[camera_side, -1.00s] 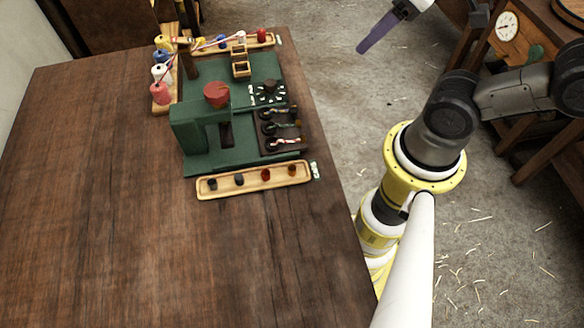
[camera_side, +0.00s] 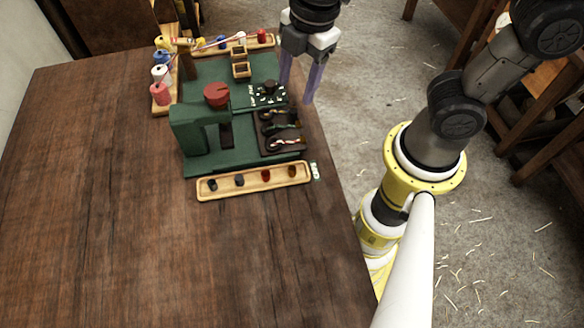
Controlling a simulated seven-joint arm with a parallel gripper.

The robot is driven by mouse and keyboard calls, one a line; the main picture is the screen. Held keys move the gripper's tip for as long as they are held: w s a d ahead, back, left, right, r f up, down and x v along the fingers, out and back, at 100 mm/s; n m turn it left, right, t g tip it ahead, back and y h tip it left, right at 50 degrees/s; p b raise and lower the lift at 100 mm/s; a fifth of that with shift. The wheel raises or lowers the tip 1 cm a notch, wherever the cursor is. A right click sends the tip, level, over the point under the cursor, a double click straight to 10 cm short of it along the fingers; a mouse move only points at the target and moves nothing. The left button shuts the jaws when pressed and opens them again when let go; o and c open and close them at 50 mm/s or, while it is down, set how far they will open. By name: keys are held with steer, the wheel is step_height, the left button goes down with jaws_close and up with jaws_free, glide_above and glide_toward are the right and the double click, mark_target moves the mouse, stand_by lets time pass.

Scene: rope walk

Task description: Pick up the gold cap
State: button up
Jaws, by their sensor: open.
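The gold cap (camera_side: 291,171) looks small and brownish-gold. It sits at the right end of a long light-wood tray (camera_side: 220,191) at the near side of the green machine. A red cap (camera_side: 265,174) and two dark caps (camera_side: 239,180) sit in the same tray to its left. My gripper (camera_side: 296,94) has two purple fingers, spread apart with nothing between them. It hangs near the table's right edge, above the gold cap in the picture and well apart from it. Its height over the table is hard to tell.
The green machine (camera_side: 190,130) carries a red knob (camera_side: 216,94) and a dark block with twisted ropes (camera_side: 283,138). Thread spools (camera_side: 161,93) stand at the back left. Another wooden tray (camera_side: 248,42) lies at the back. The table's left and front are bare.

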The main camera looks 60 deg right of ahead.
steer(key=s+a+f+n+g, duration=0.2)
steer(key=a+f, duration=0.2)
steer(key=f, duration=0.1)
glide_above(292, 169)
steer(key=shift+h, duration=0.4)
steer(key=f, duration=0.7)
steer(key=shift+w+d+f, duration=0.1)
steer(key=shift+d, duration=0.25)
steer(key=shift+a+f, duration=0.15)
steer(key=shift+f, duration=1.4)
steer(key=shift+a+f, duration=0.15)
steer(key=shift+f, duration=1.35)
jaws_close()
